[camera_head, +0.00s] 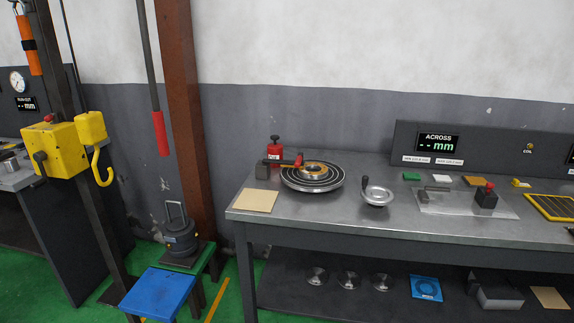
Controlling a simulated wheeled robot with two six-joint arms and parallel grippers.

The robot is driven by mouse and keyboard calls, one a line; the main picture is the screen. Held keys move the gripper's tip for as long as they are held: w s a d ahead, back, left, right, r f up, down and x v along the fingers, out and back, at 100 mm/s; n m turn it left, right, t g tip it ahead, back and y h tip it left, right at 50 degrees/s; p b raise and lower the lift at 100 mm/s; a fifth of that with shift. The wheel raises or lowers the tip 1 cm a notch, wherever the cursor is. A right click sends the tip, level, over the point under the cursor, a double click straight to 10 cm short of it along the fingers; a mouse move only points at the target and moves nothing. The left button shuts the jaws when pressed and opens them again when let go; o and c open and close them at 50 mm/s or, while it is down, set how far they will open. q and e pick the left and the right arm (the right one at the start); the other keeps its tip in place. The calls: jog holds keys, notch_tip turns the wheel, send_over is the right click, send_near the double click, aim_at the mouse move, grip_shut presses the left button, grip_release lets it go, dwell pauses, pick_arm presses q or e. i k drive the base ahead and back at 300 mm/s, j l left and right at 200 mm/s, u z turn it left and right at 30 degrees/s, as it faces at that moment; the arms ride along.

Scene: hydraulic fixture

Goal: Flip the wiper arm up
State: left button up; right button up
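What looks like the wiper arm, a thin red bar (285,163), reaches right from a small dark block (262,171) at the left part of the steel bench (400,226). It lies low and roughly level, and its right end is over or at a brass-coloured ring (315,168). The ring sits on a round dark disc with light circles (312,184). It is too small to tell whether the bar touches the ring. A red canister-like part (274,148) stands just behind it. Neither of my grippers is in view.
A tan square (255,200) and a metal dish with a knob (376,194) flank the disc. A clear plate (465,205) lies further right. A yellow hoist block with hook (75,150) and a hanging red-gripped lever (160,133) stand left of the bench.

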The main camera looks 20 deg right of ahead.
aim_at(299, 163)
jog(key=i+l, duration=0.2)
jog(key=i, duration=0.2)
jog(key=i+l, duration=0.2)
jog(key=i, duration=0.25)
jog(key=i+l, duration=0.2)
jog(key=i, duration=0.2)
